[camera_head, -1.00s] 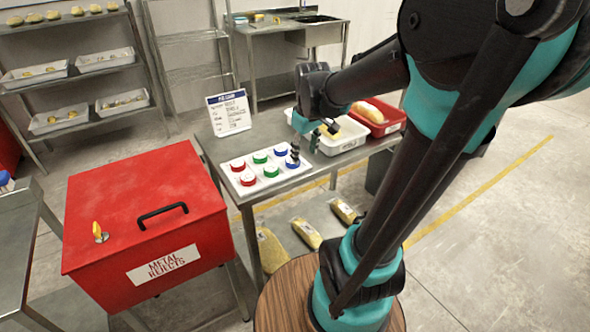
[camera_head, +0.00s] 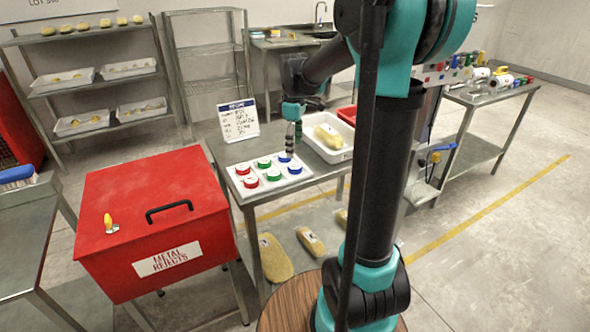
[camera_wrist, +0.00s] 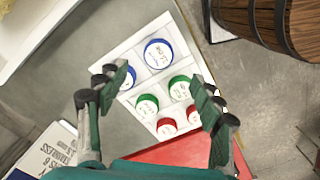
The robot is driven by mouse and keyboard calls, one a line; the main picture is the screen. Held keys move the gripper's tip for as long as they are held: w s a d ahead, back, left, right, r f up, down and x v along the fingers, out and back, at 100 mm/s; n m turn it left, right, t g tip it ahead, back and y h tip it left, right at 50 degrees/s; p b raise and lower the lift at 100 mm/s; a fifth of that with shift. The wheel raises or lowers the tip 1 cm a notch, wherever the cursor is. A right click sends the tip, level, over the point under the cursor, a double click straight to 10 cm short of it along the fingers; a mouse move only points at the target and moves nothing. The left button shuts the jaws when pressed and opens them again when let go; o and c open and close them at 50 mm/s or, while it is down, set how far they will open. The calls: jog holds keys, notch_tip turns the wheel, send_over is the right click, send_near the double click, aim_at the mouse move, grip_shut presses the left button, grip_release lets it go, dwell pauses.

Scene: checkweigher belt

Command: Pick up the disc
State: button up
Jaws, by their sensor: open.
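Several discs with coloured rims and white labelled tops sit in a white holder (camera_head: 236,174) on the steel table. They are two red discs (camera_head: 250,181), two green discs (camera_head: 273,174) and two blue discs (camera_head: 295,168). My gripper (camera_head: 290,148) points down just above the blue end of the holder in the head view. In the wrist view my gripper (camera_wrist: 162,84) has its fingers spread, with nothing held between them. A blue disc (camera_wrist: 158,54) and a green disc (camera_wrist: 147,105) show in the gap. The other blue disc is partly hidden by the left finger.
A red tray (camera_head: 347,115) is partly hidden by my arm. A red metal-rejects box (camera_head: 150,215) stands at left.

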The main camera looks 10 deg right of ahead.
aim_at(295, 166)
jog(key=shift+w+d+f, duration=0.1)
jog(key=shift+f, duration=3.75)
jog(key=shift+c, duration=0.6)
jog(key=c, duration=1.1)
jog(key=shift+r, duration=0.1)
jog(key=shift+c, duration=0.2)
